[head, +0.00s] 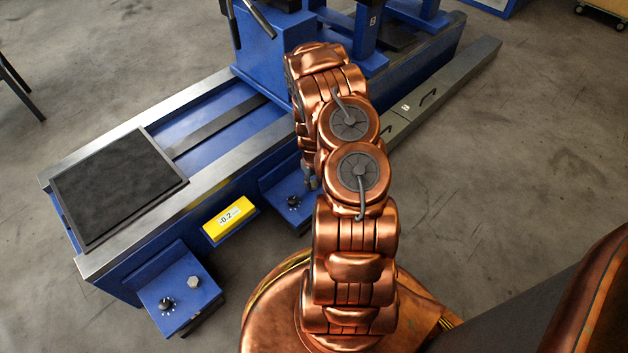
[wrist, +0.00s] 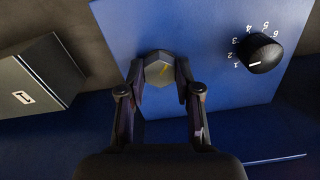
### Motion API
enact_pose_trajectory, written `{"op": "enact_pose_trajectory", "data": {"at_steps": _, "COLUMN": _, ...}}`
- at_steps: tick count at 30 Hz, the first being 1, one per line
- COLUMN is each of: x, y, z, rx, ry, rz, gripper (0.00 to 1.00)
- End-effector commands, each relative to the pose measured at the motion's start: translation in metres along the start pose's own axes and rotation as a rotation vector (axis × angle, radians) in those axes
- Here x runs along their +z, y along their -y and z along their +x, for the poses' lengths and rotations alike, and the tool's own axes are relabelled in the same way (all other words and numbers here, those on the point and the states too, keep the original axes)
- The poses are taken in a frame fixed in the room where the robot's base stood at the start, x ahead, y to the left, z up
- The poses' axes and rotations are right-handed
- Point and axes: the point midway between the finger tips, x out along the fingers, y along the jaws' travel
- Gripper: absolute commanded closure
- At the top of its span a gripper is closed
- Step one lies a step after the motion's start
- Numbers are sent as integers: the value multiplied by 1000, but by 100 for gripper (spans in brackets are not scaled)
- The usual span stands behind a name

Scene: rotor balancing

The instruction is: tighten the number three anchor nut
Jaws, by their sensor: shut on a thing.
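My gripper (wrist: 161,78) is shut on the nut, one finger on each side. A black knob (wrist: 264,53) with a white pointer and a scale numbered 1 to 6 is to the right of the nut; the pointer is near 1. In the head view my gripper (head: 311,178) is low at the blue bracket (head: 284,190), mostly behind my arm, and the nut there is hidden. No number is readable on the nut.
A front blue bracket (head: 182,290) carries another hex nut (head: 194,282) and knob (head: 166,304). A yellow display (head: 230,218) reads about -0.2. A black plate (head: 118,185) lies on the machine bed. A grey rail (head: 450,85) runs behind my arm. Open floor lies right.

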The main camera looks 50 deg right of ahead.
Motion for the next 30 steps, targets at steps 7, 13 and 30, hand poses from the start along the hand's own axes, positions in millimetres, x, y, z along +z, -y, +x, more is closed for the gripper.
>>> {"op": "enact_pose_trajectory", "data": {"at_steps": 7, "x": 0, "y": 0, "z": -1, "rx": 0, "ry": -2, "rz": 224, "gripper": 100}}
{"op": "enact_pose_trajectory", "data": {"at_steps": 13, "x": -1, "y": 0, "z": -1, "rx": 0, "ry": -2, "rz": 413, "gripper": 100}}
{"op": "enact_pose_trajectory", "data": {"at_steps": 30, "x": -1, "y": 0, "z": 0, "rx": 0, "ry": -2, "rz": 956, "gripper": 100}}
